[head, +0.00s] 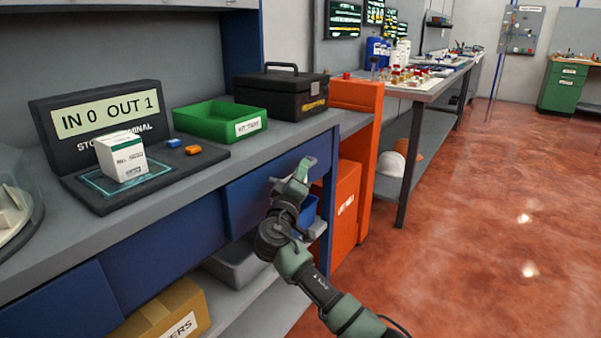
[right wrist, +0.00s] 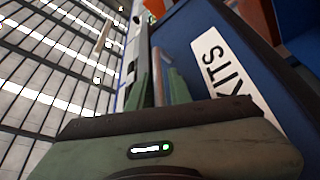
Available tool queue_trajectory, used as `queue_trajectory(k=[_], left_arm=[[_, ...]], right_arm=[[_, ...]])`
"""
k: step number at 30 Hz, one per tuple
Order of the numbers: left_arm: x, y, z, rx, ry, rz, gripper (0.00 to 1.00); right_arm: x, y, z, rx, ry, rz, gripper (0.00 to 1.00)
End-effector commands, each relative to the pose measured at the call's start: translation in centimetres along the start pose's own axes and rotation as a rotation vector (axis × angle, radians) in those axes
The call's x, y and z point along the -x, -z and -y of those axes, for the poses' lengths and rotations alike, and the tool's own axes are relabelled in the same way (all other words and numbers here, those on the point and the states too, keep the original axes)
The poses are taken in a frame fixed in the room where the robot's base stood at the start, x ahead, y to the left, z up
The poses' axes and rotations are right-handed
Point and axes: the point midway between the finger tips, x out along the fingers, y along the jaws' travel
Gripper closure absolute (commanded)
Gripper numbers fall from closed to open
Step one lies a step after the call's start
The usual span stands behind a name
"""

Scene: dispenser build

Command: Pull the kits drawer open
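The kits drawer has a blue front (head: 250,199) under the grey bench top in the head view and looks closed. Its white KITS label (right wrist: 222,65) shows in the right wrist view. My right gripper (head: 297,172) is at the drawer front, covering part of it. In the right wrist view, the grey bar handle (right wrist: 157,78) runs between the two green fingers of my right gripper (right wrist: 158,88). The fingers look spread around the bar, with a gap on the right side; contact is not clear. My left gripper is out of view.
On the bench stand a green kit tray (head: 210,119), a black case (head: 280,93) and a terminal (head: 100,117) with a white box (head: 121,157). An orange cabinet (head: 345,205) stands right of the drawer. Red floor (head: 470,230) is clear to the right.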

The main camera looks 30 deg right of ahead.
Motion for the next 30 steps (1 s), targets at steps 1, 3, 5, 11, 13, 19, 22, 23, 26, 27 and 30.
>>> queue_trajectory(k=[1,3,5,11,13,19,22,23,26,27,30], left_arm=[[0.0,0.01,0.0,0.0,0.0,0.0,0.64],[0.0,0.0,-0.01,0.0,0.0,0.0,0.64],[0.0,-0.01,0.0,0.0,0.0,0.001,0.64],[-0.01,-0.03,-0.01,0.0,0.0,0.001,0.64],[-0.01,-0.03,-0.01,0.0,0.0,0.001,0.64],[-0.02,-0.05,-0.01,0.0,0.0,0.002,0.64],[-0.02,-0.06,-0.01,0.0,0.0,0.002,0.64],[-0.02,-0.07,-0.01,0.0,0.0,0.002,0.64],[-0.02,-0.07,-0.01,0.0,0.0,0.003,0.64],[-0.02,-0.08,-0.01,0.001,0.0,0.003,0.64],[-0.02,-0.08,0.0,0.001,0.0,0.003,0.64]], right_arm=[[0.01,-0.01,0.0,0.0,0.0,0.0,0.8],[0.02,-0.01,0.0,0.0,0.0,0.0,0.86],[0.02,-0.01,0.0,0.0,0.0,0.0,1.0],[0.05,-0.02,0.02,0.0,0.0,0.0,1.0],[0.05,-0.02,0.03,0.0,0.0,0.0,1.0],[0.07,-0.03,0.05,0.001,0.001,0.0,1.0],[0.08,-0.03,0.07,0.001,0.001,0.0,1.0],[0.08,-0.03,0.07,0.001,0.001,0.0,1.0],[0.09,-0.03,0.08,0.001,0.001,0.0,1.0],[0.09,-0.04,0.09,0.001,0.001,0.001,1.0],[0.09,-0.04,0.1,0.001,0.001,0.001,1.0]])
